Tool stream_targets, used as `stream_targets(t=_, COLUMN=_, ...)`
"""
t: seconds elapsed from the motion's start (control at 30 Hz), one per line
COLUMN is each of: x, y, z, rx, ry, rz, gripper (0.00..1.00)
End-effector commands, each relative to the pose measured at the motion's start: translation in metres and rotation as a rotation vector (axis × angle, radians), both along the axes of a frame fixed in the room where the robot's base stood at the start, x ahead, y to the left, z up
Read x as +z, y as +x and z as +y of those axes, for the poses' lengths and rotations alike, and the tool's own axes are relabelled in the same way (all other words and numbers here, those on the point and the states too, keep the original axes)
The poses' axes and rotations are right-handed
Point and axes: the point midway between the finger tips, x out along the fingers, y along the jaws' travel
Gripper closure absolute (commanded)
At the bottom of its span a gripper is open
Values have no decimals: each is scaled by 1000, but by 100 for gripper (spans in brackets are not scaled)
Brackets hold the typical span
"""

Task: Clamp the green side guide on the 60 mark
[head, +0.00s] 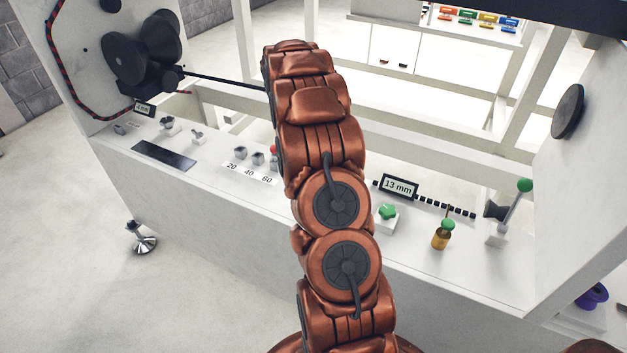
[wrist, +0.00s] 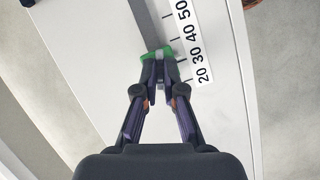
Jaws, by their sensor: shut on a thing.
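In the wrist view my gripper (wrist: 160,72) is shut on the green side guide (wrist: 147,57), which has a grey middle part. The guide stands beside the printed scale (wrist: 197,53), close to the 30 mark. Its exact reading is hard to tell because the fingers cover part of it. The scale shows 20 to 50 here; the 60 mark is outside this view. In the head view my arm hides the gripper and the guide.
In the head view a panel with 20, 40, 60 labels (head: 248,172) and small knobs lies left of my arm. Right of it are a 13 mm display (head: 398,186), a green star knob (head: 387,211), a green-topped brass plunger (head: 443,235) and a green-balled lever (head: 516,205).

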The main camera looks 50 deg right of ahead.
Motion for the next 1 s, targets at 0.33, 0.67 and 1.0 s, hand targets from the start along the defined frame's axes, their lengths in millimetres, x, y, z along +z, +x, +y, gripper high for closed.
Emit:
stream_targets(t=0.33, x=0, y=1, z=0, rx=11, ry=-1, rz=-2, gripper=100)
stream_targets(t=0.67, x=0, y=0, z=0, rx=11, ry=-1, rz=-2, gripper=71)
stream_targets(t=1.0, x=1, y=0, z=0, rx=10, ry=0, rz=-1, gripper=67)
